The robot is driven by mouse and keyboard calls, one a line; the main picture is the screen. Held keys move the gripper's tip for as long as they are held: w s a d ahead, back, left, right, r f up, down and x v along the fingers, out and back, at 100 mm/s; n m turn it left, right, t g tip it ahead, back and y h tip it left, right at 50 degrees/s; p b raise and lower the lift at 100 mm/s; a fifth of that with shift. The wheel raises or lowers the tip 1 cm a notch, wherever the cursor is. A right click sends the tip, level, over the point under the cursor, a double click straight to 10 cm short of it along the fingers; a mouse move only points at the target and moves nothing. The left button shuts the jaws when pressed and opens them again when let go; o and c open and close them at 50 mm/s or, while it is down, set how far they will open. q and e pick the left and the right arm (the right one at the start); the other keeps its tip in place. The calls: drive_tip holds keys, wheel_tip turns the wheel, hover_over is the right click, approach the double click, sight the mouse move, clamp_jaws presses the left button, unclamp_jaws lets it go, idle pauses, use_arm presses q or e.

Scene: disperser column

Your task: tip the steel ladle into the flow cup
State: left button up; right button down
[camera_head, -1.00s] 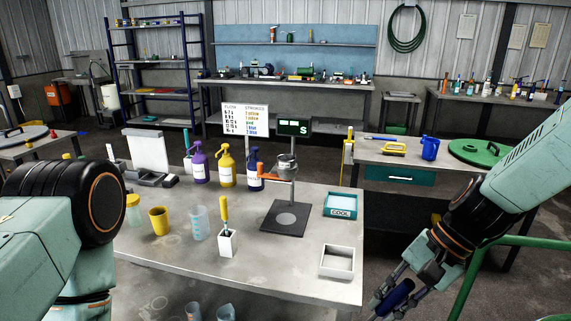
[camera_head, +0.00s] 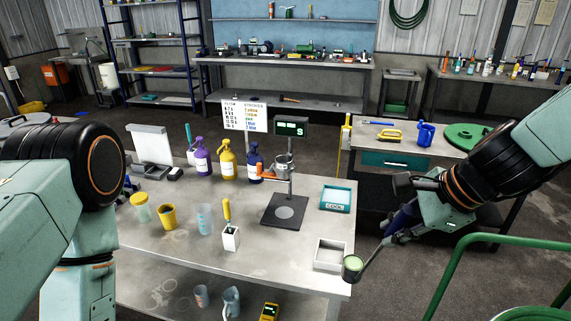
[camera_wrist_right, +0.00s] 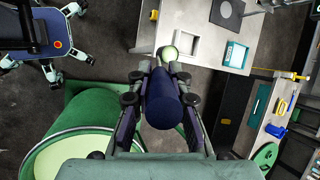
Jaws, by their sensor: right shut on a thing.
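My right gripper (camera_head: 397,235) is shut on the blue handle (camera_head: 405,218) of the steel ladle. The ladle's bowl (camera_head: 352,267) holds pale green liquid and hangs roughly level just off the table's right front corner. In the right wrist view the blue handle (camera_wrist_right: 162,102) lies between the fingers of my gripper (camera_wrist_right: 160,78), with the bowl (camera_wrist_right: 169,52) beyond. The steel flow cup (camera_head: 284,164) sits in a stand over a dark base plate (camera_head: 283,211), behind and left of the ladle, well apart from it. My left gripper is out of view.
A white open box (camera_head: 330,255) stands near the bowl. A teal tray (camera_head: 336,199) lies right of the stand. A white holder (camera_head: 230,238) with a yellow-handled tool stands in front of the stand. A green drum of pale liquid (camera_wrist_right: 90,158) is below my right arm.

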drive_tip(key=shift+w+a, duration=0.2)
drive_tip(key=shift+a, duration=0.1)
